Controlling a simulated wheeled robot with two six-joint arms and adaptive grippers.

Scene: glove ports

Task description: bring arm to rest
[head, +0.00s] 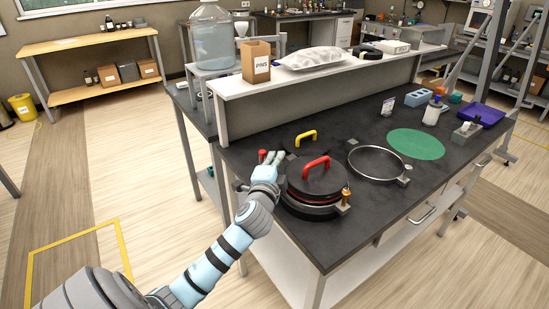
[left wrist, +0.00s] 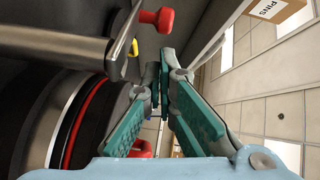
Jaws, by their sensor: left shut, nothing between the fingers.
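My left gripper (head: 272,157) is over the near left end of the dark bench, just left of the port with the black lid (head: 330,180). In the left wrist view its teal fingers (left wrist: 163,75) are closed together with nothing between them. The lid has a red handle (head: 316,164) and sits on a ring with a red band. A red knob (head: 262,155) stands just behind my gripper; it also shows at the top of the left wrist view (left wrist: 158,19), apart from the fingers. My right gripper is not in view.
An open port ring (head: 352,163) lies right of the lidded port. A yellow handle (head: 306,135) stands behind. A raised shelf (head: 232,90) carries the PINS box (head: 255,68). A green disc (head: 416,144) lies farther right. The floor left of the bench is clear.

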